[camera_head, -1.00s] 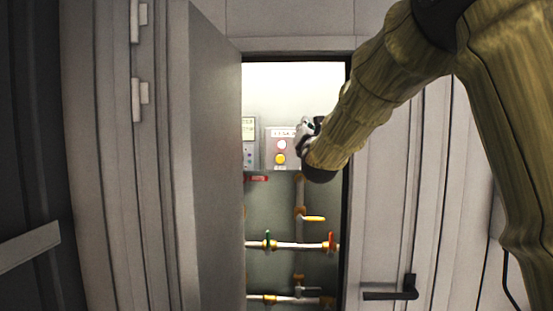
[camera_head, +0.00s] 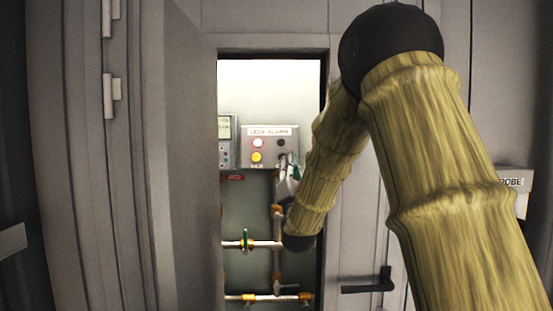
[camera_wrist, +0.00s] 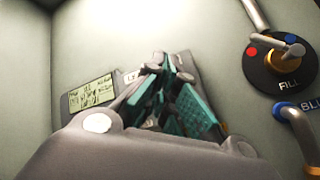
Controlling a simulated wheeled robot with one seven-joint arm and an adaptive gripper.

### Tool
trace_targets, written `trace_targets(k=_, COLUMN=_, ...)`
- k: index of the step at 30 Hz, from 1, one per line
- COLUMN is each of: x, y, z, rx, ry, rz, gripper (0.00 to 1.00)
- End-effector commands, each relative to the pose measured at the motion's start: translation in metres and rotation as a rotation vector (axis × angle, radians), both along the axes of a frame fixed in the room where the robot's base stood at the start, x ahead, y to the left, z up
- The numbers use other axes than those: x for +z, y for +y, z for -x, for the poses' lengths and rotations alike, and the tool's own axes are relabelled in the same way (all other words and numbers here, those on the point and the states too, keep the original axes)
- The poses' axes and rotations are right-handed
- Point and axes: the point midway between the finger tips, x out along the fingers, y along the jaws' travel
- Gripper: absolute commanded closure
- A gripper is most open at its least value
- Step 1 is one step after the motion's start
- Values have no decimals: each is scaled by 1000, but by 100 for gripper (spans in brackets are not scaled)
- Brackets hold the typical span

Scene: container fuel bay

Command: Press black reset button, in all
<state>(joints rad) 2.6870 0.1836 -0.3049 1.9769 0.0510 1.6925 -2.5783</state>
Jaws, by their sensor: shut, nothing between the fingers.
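A grey leak alarm panel (camera_head: 245,145) hangs inside the open cabinet. It bears a lit pinkish-red lamp (camera_head: 257,143), a yellow button (camera_head: 256,157) and a small black button (camera_head: 281,142) at upper right. My gripper (camera_head: 286,163) is in front of the panel's lower right part, its tips just below the black button in the picture. I cannot tell whether it touches the panel. In the wrist view my gripper (camera_wrist: 172,75) has its teal-padded fingers shut and empty. They hide most of the panel, and the black button does not show there.
A display unit (camera_head: 226,130) is left of the panel; its screen (camera_wrist: 88,92) shows in the wrist view. A FILL dial (camera_wrist: 281,68) is at right in the wrist view. The open door (camera_head: 185,150) stands left.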

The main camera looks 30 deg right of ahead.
Motion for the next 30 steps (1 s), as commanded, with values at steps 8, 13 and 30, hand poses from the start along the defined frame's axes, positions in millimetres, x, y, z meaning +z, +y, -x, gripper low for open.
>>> trace_targets(k=8, x=2, y=-4, z=-11, rx=3, ry=0, rz=-1, gripper=100)
trace_targets(k=13, x=2, y=-14, z=-26, rx=3, ry=0, rz=-2, gripper=100)
trace_targets(k=30, x=-1, y=-42, z=-72, rx=2, ry=1, rz=2, gripper=100)
